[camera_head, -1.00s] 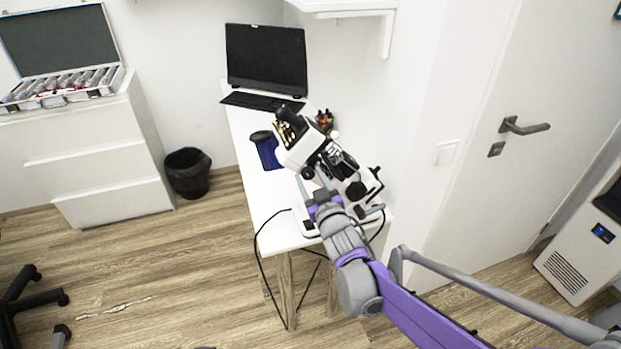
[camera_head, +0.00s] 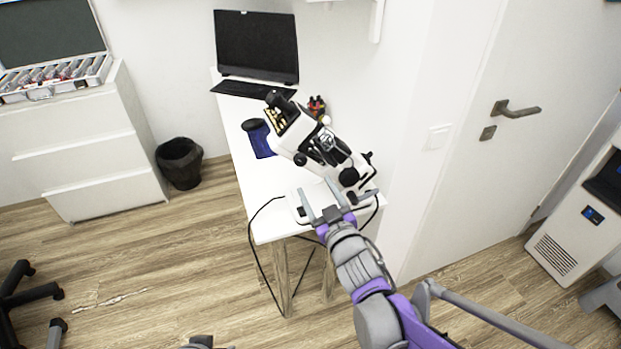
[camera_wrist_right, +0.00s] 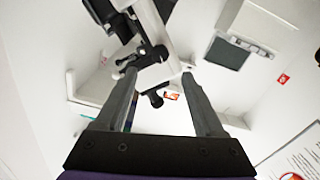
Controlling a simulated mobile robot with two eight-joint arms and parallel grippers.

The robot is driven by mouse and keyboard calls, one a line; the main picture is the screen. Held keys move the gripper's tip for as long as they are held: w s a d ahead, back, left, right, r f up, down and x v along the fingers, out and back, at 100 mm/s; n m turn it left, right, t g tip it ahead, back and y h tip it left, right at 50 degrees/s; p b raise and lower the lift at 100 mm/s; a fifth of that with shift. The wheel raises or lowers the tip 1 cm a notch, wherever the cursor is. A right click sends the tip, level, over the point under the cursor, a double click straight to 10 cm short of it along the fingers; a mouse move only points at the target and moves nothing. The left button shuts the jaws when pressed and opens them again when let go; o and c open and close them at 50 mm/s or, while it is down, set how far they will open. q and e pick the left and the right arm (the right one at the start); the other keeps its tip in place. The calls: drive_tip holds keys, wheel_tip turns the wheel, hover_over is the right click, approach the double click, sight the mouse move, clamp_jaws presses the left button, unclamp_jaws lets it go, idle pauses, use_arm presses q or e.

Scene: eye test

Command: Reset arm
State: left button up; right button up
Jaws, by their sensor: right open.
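My right gripper (camera_head: 320,196) is open and empty, in front of the white microscope (camera_head: 310,143) at the near end of the white desk (camera_head: 265,205). Its fingers overlap the microscope's base in the head view; I cannot tell whether they touch it. In the right wrist view, the two fingers (camera_wrist_right: 159,82) stand apart with nothing gripped between them. The microscope (camera_wrist_right: 153,55) shows beyond them there, at the top middle. I cannot make out my left gripper in the head view.
A monitor (camera_head: 257,45), keyboard (camera_head: 252,90), dark blue item (camera_head: 259,142) and pen holder (camera_head: 317,106) are on the desk. A black bin (camera_head: 180,163) and white drawers (camera_head: 85,150) stand left. A door (camera_head: 470,150) is right. The floor (camera_head: 180,255) before the desk is mostly clear.

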drive_tip(key=shift+s+d, duration=0.15)
drive_tip(key=shift+s, duration=0.35)
drive_tip(key=s+d+f+m+g+h+p, duration=0.2)
drive_tip(key=s+d+m+g+h+p, duration=0.35)
drive_tip(key=s+d, duration=0.5)
drive_tip(key=s+d+f+g+p, duration=0.1)
drive_tip(key=s+f+g, duration=0.1)
drive_tip(key=s, duration=0.5)
drive_tip(key=s+d+f+g+p, duration=0.2)
drive_tip(key=s+g, duration=0.2)
drive_tip(key=s, duration=0.4)
drive_tip(key=shift+f+m, duration=0.25)
drive_tip(key=shift+m, duration=0.1)
drive_tip(key=shift+s+d, duration=0.1)
